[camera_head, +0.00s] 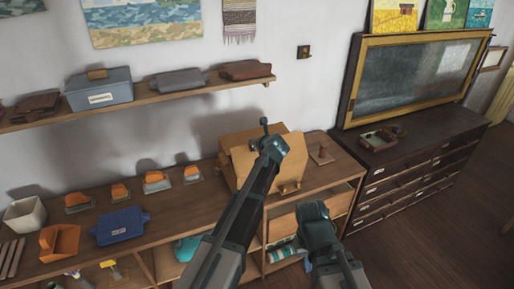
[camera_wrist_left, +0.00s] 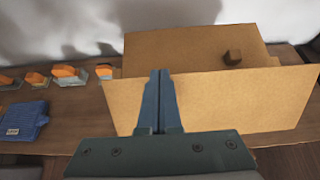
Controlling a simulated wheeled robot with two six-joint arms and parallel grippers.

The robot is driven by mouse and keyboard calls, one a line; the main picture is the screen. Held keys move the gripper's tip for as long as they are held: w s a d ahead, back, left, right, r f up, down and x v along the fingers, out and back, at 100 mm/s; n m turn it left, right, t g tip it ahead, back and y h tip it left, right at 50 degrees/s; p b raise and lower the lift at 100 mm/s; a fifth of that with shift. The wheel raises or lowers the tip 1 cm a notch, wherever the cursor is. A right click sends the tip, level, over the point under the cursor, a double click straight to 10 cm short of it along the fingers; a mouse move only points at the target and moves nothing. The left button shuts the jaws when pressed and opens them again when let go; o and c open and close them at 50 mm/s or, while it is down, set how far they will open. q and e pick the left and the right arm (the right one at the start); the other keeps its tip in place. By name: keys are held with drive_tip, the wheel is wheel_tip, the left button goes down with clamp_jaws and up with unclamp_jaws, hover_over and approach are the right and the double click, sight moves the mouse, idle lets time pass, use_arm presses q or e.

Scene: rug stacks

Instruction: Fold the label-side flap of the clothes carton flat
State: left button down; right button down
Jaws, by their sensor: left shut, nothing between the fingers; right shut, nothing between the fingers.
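The clothes carton (camera_head: 243,163) is a tan cardboard box on the wooden bench, with panels standing up around it. My left arm crosses in front of its middle in the head view and hides part of it. In the left wrist view, a broad upright carton panel (camera_wrist_left: 225,103) faces me, with another panel (camera_wrist_left: 185,45) behind it. My left gripper (camera_wrist_left: 160,73) is shut and empty, its fingertips in front of the broad panel; contact cannot be told. My right gripper (camera_head: 315,208) is shut and empty, low at the bench front, right of the carton. I see no label on the carton.
A small brown block (camera_wrist_left: 232,57) shows against the rear panel. A shelf (camera_head: 150,97) runs above. A dark dresser (camera_head: 425,165) stands at right.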

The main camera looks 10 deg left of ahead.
use_arm(q)
drive_tip(key=b+x, duration=0.1)
drive_tip(key=x, duration=0.1)
drive_tip(key=shift+w+a, duration=0.15)
drive_tip(key=shift+w, duration=0.1)
drive_tip(key=shift+w+a+f, duration=0.25)
drive_tip(key=shift+w+a, duration=0.05)
drive_tip(key=shift+w, duration=0.05)
use_arm(e)
drive_tip(key=shift+f, duration=0.5)
use_arm(q)
drive_tip(key=shift+r+p, duration=0.15)
drive_tip(key=shift+p, duration=0.15)
use_arm(e)
drive_tip(key=shift+r, duration=0.15)
use_arm(q)
drive_tip(key=shift+r+p, duration=0.7)
use_arm(e)
drive_tip(key=shift+r, duration=0.7)
